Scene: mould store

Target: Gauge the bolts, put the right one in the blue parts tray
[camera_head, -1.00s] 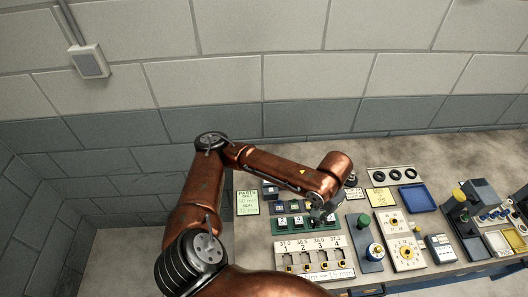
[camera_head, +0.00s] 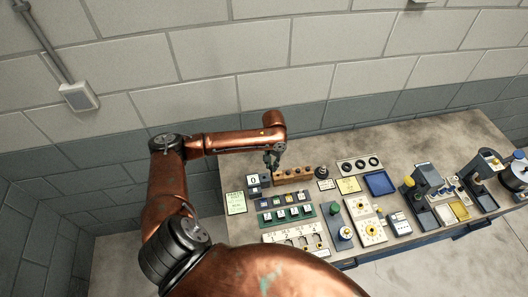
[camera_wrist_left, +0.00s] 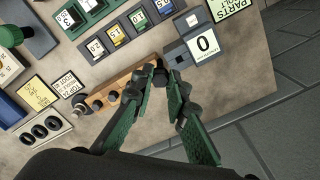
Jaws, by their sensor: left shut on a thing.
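My left gripper (camera_head: 272,162) is at the left end of a brown wooden block (camera_head: 293,176) with dark bolts standing in it. In the left wrist view its two green fingers (camera_wrist_left: 166,76) are close together beside the block (camera_wrist_left: 117,86), shut on a small dark piece, apparently a bolt (camera_wrist_left: 158,77). The fingers partly hide it, so I cannot tell whether it is clear of the block. The blue tray (camera_head: 380,183) lies to the right and looks empty. A grey gauge with a "0" label (camera_head: 253,181) stands left of the block. My right gripper is not in view.
A green rack (camera_head: 287,215) with labelled slots and a white numbered panel (camera_head: 296,240) lie in front of the block. A green parts card (camera_head: 236,203) is at left. A panel with three black rings (camera_head: 359,163) is behind the tray. Upright devices (camera_head: 420,185) crowd the right.

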